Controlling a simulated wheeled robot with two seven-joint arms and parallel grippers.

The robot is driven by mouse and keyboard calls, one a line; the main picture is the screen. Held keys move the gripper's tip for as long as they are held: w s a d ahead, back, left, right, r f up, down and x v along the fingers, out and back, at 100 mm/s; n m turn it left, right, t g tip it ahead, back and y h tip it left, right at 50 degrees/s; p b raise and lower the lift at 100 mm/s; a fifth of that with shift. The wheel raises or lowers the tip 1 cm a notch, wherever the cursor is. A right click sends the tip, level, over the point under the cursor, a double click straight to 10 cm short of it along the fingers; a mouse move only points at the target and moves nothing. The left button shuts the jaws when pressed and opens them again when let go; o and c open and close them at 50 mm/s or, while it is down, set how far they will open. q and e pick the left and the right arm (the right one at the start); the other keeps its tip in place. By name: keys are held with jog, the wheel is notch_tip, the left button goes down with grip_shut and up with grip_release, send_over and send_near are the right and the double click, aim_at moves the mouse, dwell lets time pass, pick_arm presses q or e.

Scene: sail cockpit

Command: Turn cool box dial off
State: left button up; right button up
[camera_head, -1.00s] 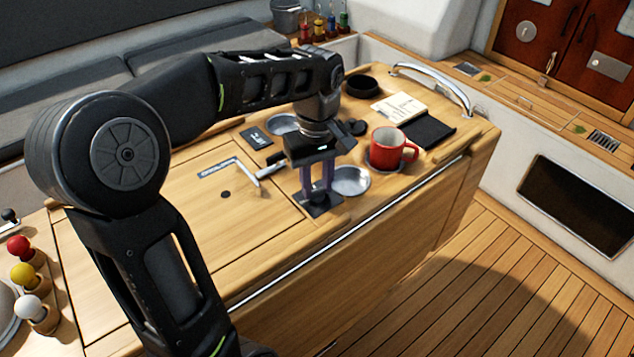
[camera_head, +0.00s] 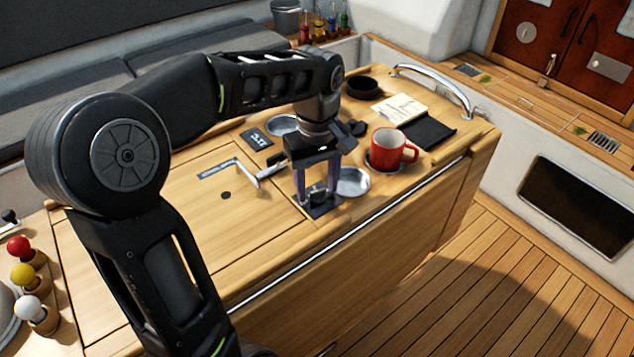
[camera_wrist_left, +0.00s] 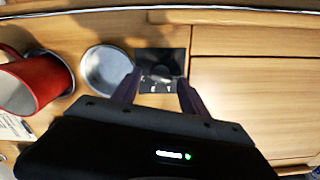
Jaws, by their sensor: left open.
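The cool box dial (camera_head: 318,195) is a dark knob on a small black plate (camera_head: 326,210) set in the wooden top near its front edge. The dial (camera_wrist_left: 160,72) and plate (camera_wrist_left: 176,57) also show in the left wrist view, just beyond the fingertips. My left gripper (camera_head: 317,198) points down over the plate with its purple fingers apart, one on each side of the dial. In the left wrist view my left gripper (camera_wrist_left: 158,86) is open with nothing held between the fingers. I cannot tell whether a finger touches the dial. My right gripper is not in view.
A round metal dish (camera_head: 353,182) lies right beside the plate. A red mug (camera_head: 388,150) stands farther right, near a notebook (camera_head: 401,108). A metal crank-shaped handle (camera_head: 262,176) sits to the left of my gripper. The hatch lid (camera_head: 190,230) is otherwise mostly clear.

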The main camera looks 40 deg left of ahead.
pick_arm(q)
notch_tip(320, 180, up, 5)
jog(key=shift+r, duration=0.2)
notch_tip(320, 180, up, 2)
jog(key=shift+r+p, duration=0.25)
jog(key=shift+p, duration=0.6)
jog(key=shift+f, duration=0.1)
